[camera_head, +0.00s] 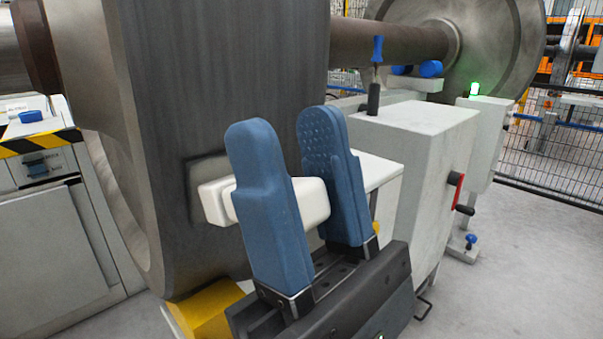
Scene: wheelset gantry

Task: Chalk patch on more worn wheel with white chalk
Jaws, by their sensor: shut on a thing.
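My gripper (287,180) has two blue padded fingers and is shut on a block of white chalk (313,203). The chalk lies level between the fingers, and its left end sticks out towards the near wheel (215,90). That end is at or very close to the wheel's dark tread; I cannot tell if it touches. A darker, squarish patch or shadow shows on the tread just behind the chalk. The far wheel (497,50) stands at the upper right, joined by the brown axle (385,42). Which wheel is more worn cannot be told from here.
A grey machine housing (425,150) with a red-and-black handle stands right of my gripper. A yellow support (207,312) sits below the near wheel. A grey cabinet (50,240) is at left. Mesh fence (560,150) stands behind.

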